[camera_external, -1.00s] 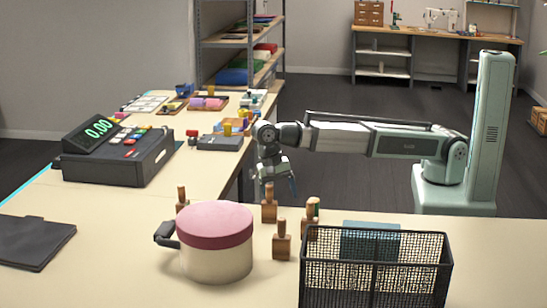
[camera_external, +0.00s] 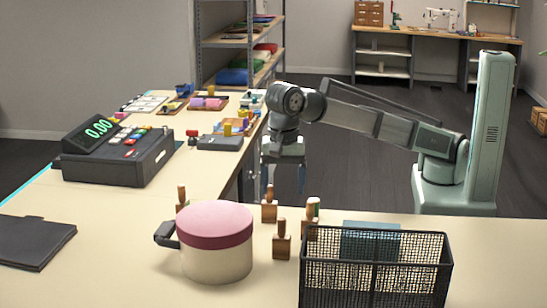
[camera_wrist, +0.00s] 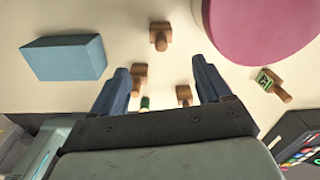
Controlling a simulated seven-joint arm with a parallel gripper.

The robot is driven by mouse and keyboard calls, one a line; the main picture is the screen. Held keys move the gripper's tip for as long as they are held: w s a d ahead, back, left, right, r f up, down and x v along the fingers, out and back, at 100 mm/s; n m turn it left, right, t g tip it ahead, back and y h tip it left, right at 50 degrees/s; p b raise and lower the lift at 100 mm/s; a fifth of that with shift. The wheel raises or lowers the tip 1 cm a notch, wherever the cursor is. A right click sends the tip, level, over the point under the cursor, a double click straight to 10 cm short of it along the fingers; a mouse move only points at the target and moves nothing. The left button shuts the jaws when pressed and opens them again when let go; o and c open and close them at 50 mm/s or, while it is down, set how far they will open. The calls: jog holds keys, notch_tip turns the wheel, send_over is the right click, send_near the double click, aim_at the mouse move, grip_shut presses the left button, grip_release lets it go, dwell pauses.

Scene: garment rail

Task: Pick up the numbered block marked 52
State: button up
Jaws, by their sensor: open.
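Several wooden, stamp-shaped blocks with knob handles stand on the table by the pink-lidded pot. In the external view one is left of the pot (camera_external: 182,198), one behind it (camera_external: 269,206), one to its right (camera_external: 282,243), and one near the basket (camera_external: 310,210). In the wrist view a block beside the pink lid has a green-marked face (camera_wrist: 265,80); its number is too small to read. No 52 is legible on any block. My gripper (camera_external: 284,190) is open and empty, above and behind the blocks. Its fingers (camera_wrist: 160,66) frame part of the group in the wrist view.
The pot (camera_external: 216,258) with its pink lid, a black mesh basket (camera_external: 375,285) and a teal box (camera_wrist: 62,57) stand close to the blocks. A cash register (camera_external: 120,155) and a dark folder (camera_external: 33,243) are at left. The front table between folder and pot is clear.

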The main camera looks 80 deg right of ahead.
aim_at(282, 236)
notch_tip(282, 236, down, 14)
jog(key=shift+w+r, duration=0.1)
jog(key=shift+r, duration=0.05)
dwell(0.7)
jog(key=shift+c, duration=0.2)
jog(key=c, duration=1.2)
